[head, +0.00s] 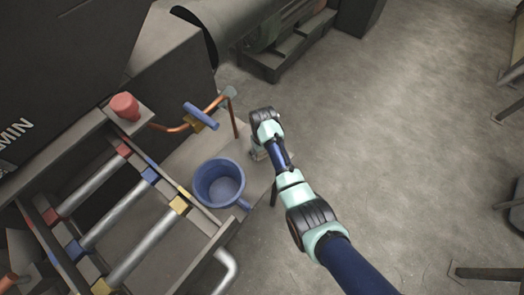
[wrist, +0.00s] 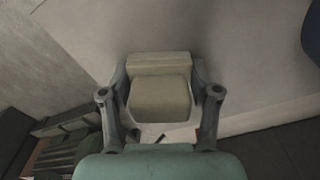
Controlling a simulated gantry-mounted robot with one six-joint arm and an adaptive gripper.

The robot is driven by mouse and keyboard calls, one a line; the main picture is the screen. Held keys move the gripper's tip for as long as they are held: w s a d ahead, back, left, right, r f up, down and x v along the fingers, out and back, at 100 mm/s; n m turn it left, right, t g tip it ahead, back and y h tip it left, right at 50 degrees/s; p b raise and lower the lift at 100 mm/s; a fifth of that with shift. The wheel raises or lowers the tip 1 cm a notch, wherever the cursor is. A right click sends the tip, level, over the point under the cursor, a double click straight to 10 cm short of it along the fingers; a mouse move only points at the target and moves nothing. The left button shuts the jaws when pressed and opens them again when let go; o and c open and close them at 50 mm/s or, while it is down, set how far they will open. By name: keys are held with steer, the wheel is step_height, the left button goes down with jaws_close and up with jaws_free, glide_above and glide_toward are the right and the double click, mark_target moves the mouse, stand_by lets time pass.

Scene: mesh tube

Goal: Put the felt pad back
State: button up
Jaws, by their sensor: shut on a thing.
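My gripper (wrist: 160,85) is shut on a beige block, which I take to be the felt pad (wrist: 160,98). The fingers are on its left and right sides in the wrist view. A paler beige strip shows along the block's far edge; I cannot tell whether it is part of the pad or a separate piece. The block is over or on the light grey shelf (wrist: 85,30); contact is unclear. In the head view, my gripper (head: 259,153) is at the shelf's right edge, mostly hidden by my arm, and the pad cannot be made out clearly.
A blue mug (head: 219,183) stands on the shelf left of my gripper. A copper pipe with a blue-handled valve (head: 201,116) rises behind it. A rack of metal tubes with red, blue and yellow clamps (head: 119,214) is at left. Open floor (head: 400,120) lies right.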

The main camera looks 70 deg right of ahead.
steer(key=o, duration=1.5)
steer(key=shift+c, duration=0.2)
steer(key=r+p, duration=0.1)
steer(key=r, duration=0.5)
steer(key=r+p, duration=0.2)
steer(key=r, duration=0.4)
steer(key=shift+s+a+r, duration=0.15)
steer(key=shift+s, duration=0.05)
